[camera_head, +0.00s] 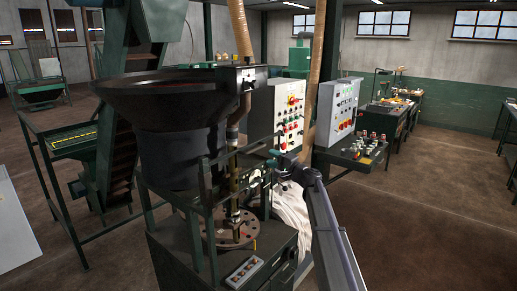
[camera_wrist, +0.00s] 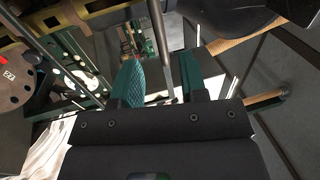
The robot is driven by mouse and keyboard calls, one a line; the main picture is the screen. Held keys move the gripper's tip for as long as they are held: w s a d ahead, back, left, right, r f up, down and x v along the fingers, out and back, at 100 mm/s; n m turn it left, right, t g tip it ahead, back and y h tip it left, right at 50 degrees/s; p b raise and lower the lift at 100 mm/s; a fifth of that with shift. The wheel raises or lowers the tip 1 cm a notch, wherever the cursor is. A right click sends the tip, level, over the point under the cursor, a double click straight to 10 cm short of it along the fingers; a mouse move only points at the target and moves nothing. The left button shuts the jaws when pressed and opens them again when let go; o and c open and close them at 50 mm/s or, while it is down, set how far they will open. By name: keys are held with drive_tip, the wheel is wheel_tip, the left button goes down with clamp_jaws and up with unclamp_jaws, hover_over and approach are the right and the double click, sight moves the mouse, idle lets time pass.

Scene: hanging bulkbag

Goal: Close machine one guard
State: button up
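The machine (camera_head: 190,245) stands left of centre in the head view, with a dark hopper (camera_head: 165,100) above and a round holed plate (camera_head: 230,228) on top. Green rails (camera_head: 207,205) stand around the plate. Which part is the guard, and whether it stands open, I cannot tell for sure. My gripper (camera_head: 275,168) is right of the yellowish upright pipe, in front of the control cabinet. In the wrist view my gripper (camera_wrist: 167,85) has its green-padded fingers apart. A thin grey rod (camera_wrist: 160,40) shows between them; I cannot tell if it touches either finger.
A control cabinet (camera_head: 289,115) with coloured buttons stands behind my gripper, and a second panel (camera_head: 337,108) to its right. A white bag (camera_head: 291,205) hangs beside the machine. A small button box (camera_head: 245,271) lies at the front.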

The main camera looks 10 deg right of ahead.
sight(258, 149)
drive_tip(key=p+x, duration=0.1)
drive_tip(key=x, duration=0.6)
drive_tip(key=shift+w+a+r, duration=0.2)
drive_tip(key=shift+w, duration=0.15)
drive_tip(key=shift+w+a, duration=0.25)
drive_tip(key=shift+w, duration=0.2)
clamp_jaws()
